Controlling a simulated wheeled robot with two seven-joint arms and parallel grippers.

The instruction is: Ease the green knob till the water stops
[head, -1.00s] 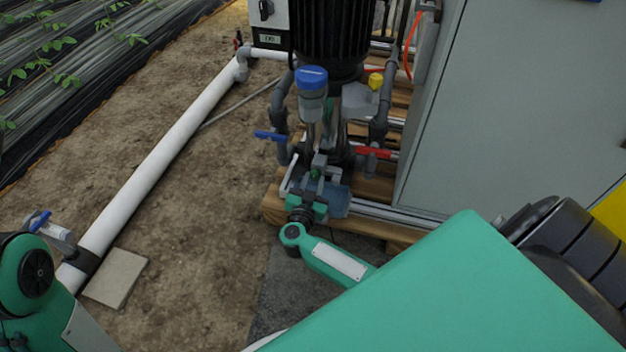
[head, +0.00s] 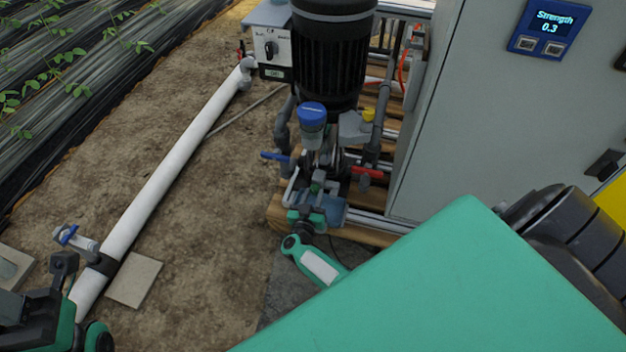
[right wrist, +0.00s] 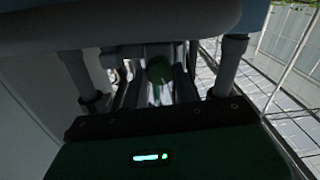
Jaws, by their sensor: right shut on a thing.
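The green knob (right wrist: 158,70) shows in the right wrist view between the fingers of my right gripper (right wrist: 155,88), which is shut on it. In the head view my right gripper (head: 316,187) is at the low front of the pump skid, under the blue-capped grey fitting (head: 312,125). The knob is only a small green patch there, mostly hidden by the gripper. My left gripper (head: 50,290) is at the lower left, away from the skid; its jaws are unclear. I see no running water in either view.
A black pump motor (head: 332,50) stands behind the knob. A blue lever (head: 273,156) and a red lever (head: 368,173) flank it. A grey cabinet (head: 450,130) on the right has a display (head: 545,28) reading "Strength 0.3". A white pipe (head: 165,180) crosses bare soil on the left.

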